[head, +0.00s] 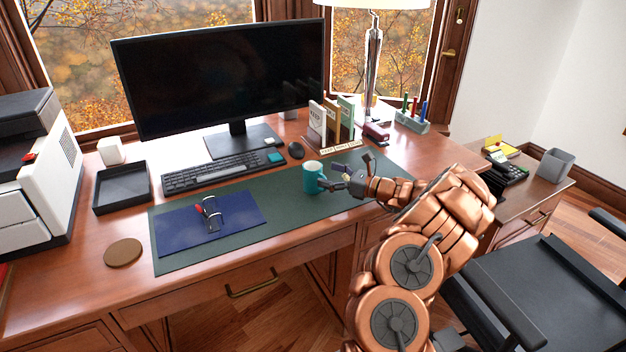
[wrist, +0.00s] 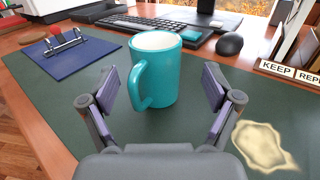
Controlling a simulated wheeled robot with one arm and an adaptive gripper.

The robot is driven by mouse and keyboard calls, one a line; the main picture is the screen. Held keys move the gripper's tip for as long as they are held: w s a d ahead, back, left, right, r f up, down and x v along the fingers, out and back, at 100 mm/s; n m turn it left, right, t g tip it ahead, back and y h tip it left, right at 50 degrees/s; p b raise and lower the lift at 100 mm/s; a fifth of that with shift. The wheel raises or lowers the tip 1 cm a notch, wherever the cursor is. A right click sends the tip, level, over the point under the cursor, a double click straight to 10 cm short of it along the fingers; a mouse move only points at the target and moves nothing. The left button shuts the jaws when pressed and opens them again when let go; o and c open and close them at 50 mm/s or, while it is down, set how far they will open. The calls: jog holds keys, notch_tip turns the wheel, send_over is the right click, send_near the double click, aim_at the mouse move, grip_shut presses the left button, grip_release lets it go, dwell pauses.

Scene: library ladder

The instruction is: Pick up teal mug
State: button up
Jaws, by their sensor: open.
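The teal mug (head: 313,177) stands upright on the dark green desk mat (head: 290,205), in front of the mouse and keyboard. It also shows in the wrist view (wrist: 156,72), with a white inside and its handle turned toward the lower left. My gripper (head: 335,179) is just to the right of the mug in the head view. In the wrist view my gripper (wrist: 160,95) is open, with one finger on each side of the mug and the mug slightly beyond the fingertips. I cannot tell whether a finger touches it. In the head view the fingers partly overlap the mug's right side.
A blue clipboard (head: 211,223) lies on the mat to the left. The keyboard (head: 217,172), mouse (head: 296,150) and a book holder (head: 331,143) with keep and repair labels stand behind the mug. A pale patch (wrist: 263,146) lies on the mat at right. The mat's front is clear.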

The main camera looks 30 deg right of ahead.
aim_at(321, 171)
jog(key=w+a, duration=0.1)
jog(key=w+a+r, duration=0.1)
jog(key=shift+w+a, duration=0.15)
jog(key=shift+w, duration=0.2)
jog(key=shift+w+a, duration=0.25)
jog(key=shift+w, duration=0.3)
jog(key=c, duration=1.4)
